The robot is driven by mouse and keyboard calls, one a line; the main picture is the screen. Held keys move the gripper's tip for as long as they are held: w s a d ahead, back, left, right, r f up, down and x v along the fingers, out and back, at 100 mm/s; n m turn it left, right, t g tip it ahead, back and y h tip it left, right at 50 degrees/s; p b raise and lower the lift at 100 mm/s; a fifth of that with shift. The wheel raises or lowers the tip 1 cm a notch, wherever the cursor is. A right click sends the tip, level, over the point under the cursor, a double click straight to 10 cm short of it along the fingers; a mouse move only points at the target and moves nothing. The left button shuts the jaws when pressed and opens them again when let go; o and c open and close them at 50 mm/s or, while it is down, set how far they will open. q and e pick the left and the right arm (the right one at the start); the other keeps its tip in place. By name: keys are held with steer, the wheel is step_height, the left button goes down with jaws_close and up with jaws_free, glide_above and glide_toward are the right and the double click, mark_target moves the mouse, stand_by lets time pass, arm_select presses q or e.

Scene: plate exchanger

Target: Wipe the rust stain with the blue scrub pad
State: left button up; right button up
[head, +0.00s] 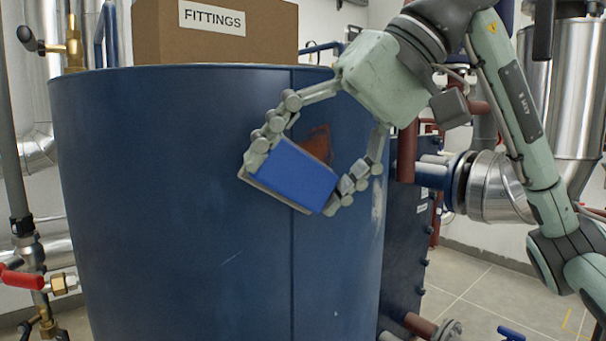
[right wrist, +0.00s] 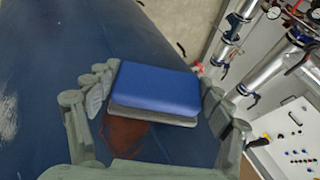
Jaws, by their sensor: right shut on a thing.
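The blue scrub pad (head: 291,174) has a grey layer on one face. My right gripper (head: 300,180) is shut on it, one finger at each end, in front of the curved dark blue tank (head: 170,200). The rust stain (head: 316,143) is a reddish-brown patch on the tank wall, just above the pad and partly hidden by it. In the right wrist view the pad (right wrist: 157,92) sits between the fingers, and the stain (right wrist: 126,134) shows beside it. I cannot tell whether the pad touches the wall. My left gripper is not in view.
A cardboard box labelled FITTINGS (head: 215,35) stands at the tank's top. Red-brown pipe stubs (head: 407,150) and a silver pipe section (head: 497,187) are at the right. A red-handled valve (head: 25,279) is at the lower left. Tiled floor (head: 500,290) shows at the lower right.

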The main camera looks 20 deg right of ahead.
steer(key=shift+w+a, duration=0.15)
steer(key=shift+w, duration=0.6)
